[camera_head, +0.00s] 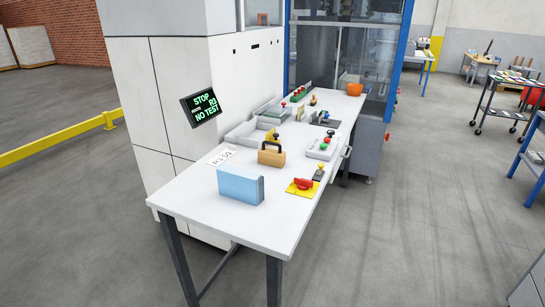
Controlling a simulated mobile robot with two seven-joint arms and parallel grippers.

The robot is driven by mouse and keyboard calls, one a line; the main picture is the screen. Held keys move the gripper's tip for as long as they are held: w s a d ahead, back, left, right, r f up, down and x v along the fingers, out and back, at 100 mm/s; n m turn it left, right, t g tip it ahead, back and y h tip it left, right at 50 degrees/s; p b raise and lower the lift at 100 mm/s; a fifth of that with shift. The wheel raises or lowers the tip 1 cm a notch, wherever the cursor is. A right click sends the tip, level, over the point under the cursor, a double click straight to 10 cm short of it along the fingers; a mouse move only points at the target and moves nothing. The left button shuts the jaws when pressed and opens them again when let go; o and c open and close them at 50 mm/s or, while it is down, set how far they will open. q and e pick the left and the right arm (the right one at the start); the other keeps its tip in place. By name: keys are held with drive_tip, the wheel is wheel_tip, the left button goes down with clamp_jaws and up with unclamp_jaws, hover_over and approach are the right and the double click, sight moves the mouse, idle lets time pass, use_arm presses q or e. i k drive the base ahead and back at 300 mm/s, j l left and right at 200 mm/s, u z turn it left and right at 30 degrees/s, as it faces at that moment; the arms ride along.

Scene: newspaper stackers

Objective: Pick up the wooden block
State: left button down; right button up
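A tan, wooden-looking block (271,157) with a dark arched handle on top stands on the white table (185,193). It is near the middle of the table's near half, behind a light blue box-like block (240,187). No gripper touches it. Neither of my grippers is in view.
A yellow plate with a red knob (302,185) lies right of the blue block. An orange bowl-like object (354,90) is at the far end. Open floor lies right of the table.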

sight(272, 158)
drive_tip(key=i+l, duration=0.2)
drive_tip(key=l, duration=0.15)
drive_tip(key=i+l, duration=0.2)
drive_tip(key=l, duration=0.15)
drive_tip(key=i+l+u, duration=0.1)
drive_tip(key=l, duration=0.3)
drive_tip(key=i+l, duration=0.45)
drive_tip(key=l, duration=0.3)
drive_tip(key=i+l, duration=0.2)
drive_tip(key=l, duration=0.15)
drive_tip(key=i+l+u, duration=0.1)
drive_tip(key=l, duration=0.3)
drive_tip(key=i, duration=0.05)
